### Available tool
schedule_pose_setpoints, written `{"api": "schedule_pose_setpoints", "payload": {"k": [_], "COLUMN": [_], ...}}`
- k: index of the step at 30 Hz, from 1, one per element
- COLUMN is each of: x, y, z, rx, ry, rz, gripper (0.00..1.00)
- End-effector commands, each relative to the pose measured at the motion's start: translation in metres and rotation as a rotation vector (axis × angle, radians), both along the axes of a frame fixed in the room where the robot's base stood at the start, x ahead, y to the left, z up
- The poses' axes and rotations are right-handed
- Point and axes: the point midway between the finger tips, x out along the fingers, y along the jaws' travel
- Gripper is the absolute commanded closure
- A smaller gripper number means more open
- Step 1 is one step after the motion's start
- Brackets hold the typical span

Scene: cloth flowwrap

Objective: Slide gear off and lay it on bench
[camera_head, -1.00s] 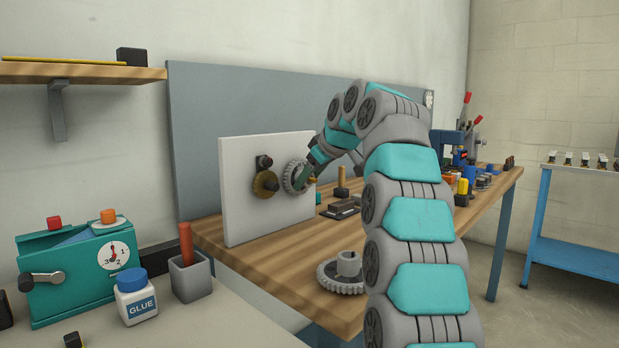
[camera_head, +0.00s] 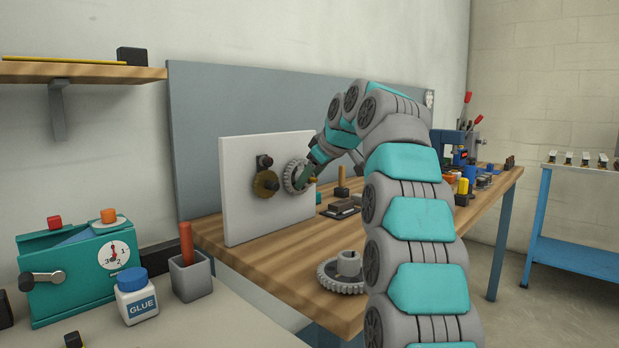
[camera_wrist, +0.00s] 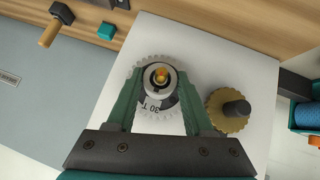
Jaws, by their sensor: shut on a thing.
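A grey toothed gear (camera_head: 296,176) stands at the face of an upright white panel (camera_head: 236,205). In the wrist view the gear (camera_wrist: 163,76) has a grey hub marked "30 T", with a brass-coloured shaft end (camera_wrist: 161,76) showing in its middle. My gripper (camera_wrist: 160,92) has its green fingers on both sides of the hub and is shut on the gear. In the head view my gripper (camera_head: 309,172) reaches the gear from the right. A smaller brass gear (camera_head: 265,184) sits on the panel left of it. The wooden bench (camera_head: 262,265) extends in front of the panel.
Another grey gear with a hub (camera_head: 345,272) lies on the bench near its front edge. A wooden-handled tool (camera_head: 342,183) and a dark block (camera_head: 341,207) are behind, right of the panel. Bare bench lies between panel and loose gear.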

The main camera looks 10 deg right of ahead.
Motion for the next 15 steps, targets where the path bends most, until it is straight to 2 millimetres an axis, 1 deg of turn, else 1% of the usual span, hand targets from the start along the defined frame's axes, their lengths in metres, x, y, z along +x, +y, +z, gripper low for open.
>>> {"api": "schedule_pose_setpoints", "payload": {"k": [1, 6, 15], "x": [-0.0001, 0.0000, -0.0008], "y": [0.0001, 0.0001, -0.0005], "z": [0.0001, 0.0003, 0.0005], "rx": [0.000, 0.001, 0.001], "ry": [0.000, -0.001, -0.001], "rz": [0.000, 0.000, 0.000], "gripper": [0.81, 1.00, 1.00]}}
